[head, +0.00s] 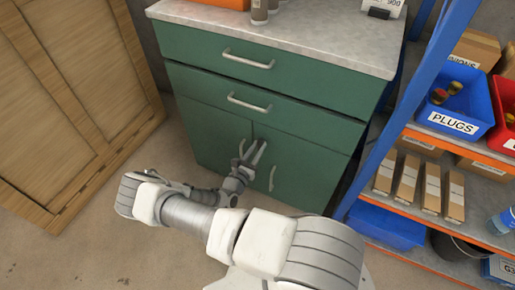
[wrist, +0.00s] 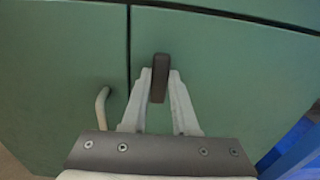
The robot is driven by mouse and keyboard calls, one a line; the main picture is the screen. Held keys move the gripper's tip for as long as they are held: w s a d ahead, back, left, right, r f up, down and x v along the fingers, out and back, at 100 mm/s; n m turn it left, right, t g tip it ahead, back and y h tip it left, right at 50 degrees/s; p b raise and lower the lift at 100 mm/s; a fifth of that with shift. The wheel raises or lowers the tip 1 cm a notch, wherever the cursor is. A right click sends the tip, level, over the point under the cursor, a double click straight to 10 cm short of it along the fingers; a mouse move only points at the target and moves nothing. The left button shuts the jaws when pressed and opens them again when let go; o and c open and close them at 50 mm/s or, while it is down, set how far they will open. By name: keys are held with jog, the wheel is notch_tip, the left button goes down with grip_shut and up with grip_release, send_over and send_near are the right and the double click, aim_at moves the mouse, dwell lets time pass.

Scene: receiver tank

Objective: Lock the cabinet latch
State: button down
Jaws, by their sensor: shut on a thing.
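The green cabinet (head: 205,130) stands ahead with two drawers above two doors. The latch (wrist: 159,75) is a dark upright bar on the right door, close to the seam between the doors. My gripper (wrist: 160,82) is at it, with one fingertip on each side, shut on the latch. In the head view my gripper (head: 255,152) reaches the upper middle of the doors, and the latch cannot be made out there. The left door handle (wrist: 102,108) is left of my gripper. The right door handle (head: 271,178) shows in the head view.
A blue and orange shelf rack (head: 410,90) with bins and boxes stands close on the right. A wooden crate (head: 60,100) stands on the left. Bare floor (head: 80,250) lies in front of the crate.

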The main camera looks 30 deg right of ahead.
jog(key=c, duration=0.7)
grip_release()
jog(key=shift+a, duration=0.1)
jog(key=p+v, duration=0.3)
jog(key=v, duration=1.4)
jog(key=shift+s+a, duration=0.1)
jog(key=shift+s, duration=0.05)
